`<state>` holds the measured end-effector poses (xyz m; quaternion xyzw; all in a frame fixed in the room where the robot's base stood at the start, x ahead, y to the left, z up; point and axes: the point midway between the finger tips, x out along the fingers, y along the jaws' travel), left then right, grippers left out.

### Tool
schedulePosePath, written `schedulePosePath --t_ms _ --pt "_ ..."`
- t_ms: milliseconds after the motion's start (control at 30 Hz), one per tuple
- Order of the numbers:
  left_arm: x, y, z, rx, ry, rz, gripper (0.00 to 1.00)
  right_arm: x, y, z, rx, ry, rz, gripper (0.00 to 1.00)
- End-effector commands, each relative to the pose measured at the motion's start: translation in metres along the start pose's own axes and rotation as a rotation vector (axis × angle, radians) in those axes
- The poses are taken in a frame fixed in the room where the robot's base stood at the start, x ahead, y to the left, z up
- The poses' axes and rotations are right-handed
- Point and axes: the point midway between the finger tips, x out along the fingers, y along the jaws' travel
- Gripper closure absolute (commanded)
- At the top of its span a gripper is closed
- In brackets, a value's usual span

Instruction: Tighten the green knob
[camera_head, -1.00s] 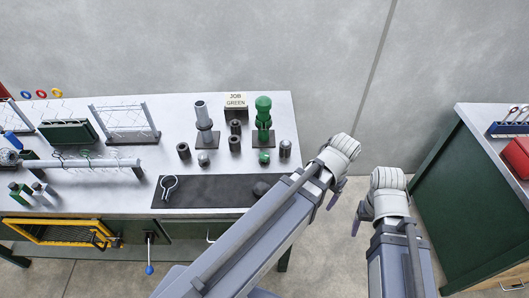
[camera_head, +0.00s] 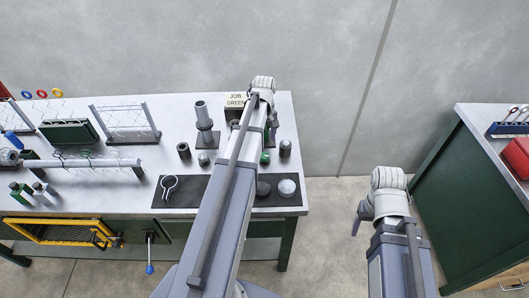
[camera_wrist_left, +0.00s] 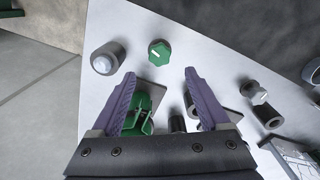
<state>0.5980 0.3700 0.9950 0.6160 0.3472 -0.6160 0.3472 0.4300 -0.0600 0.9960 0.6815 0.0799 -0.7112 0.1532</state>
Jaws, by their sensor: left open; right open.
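The green knob (camera_wrist_left: 159,52) has a hexagonal top with a white mark and sits on the bench; in the head view it shows as a small green piece (camera_head: 265,158). My left gripper (camera_wrist_left: 158,75) is open and empty above the bench, the knob just beyond its fingertips in the wrist view. A green fixture (camera_wrist_left: 145,112) lies below and partly behind its left finger; my arm hides most of this fixture in the head view. My right gripper (camera_head: 361,212) is open and empty over the floor, right of the bench.
A sign reading "JOB GREEN" (camera_head: 236,99) stands at the bench's back. A grey-capped cylinder (camera_wrist_left: 107,58) stands beside the knob. A grey post (camera_head: 202,115), dark sockets (camera_head: 184,151) and a black mat (camera_head: 191,197) are nearby. A green cabinet (camera_head: 470,190) stands right.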

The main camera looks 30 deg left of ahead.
Motion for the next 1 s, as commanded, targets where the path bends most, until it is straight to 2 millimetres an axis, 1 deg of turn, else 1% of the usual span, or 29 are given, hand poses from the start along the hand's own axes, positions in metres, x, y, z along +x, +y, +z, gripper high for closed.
schedulePosePath --t_ms 167,267,467,800,900,1000 --pt "0.004 0.000 0.001 0.002 0.000 0.000 0.21 0.004 0.000 0.000 0.000 0.000 0.000 0.30" --pt "0.009 0.000 0.001 0.003 0.000 0.000 0.21 0.009 -0.001 -0.001 0.000 0.000 0.000 0.30" --pt "0.029 0.001 0.001 0.004 0.000 0.000 0.21 0.029 -0.003 -0.002 0.001 0.000 0.000 0.30" --pt "0.071 0.001 0.001 0.005 0.000 0.000 0.21 0.071 -0.007 -0.004 0.001 0.000 0.000 0.30" --pt "0.077 0.001 0.001 0.005 0.000 0.000 0.21 0.077 -0.007 -0.004 0.001 0.000 0.000 0.30" --pt "0.079 0.001 0.001 0.005 0.000 0.000 0.21 0.079 -0.007 -0.005 0.001 0.000 0.000 0.30"
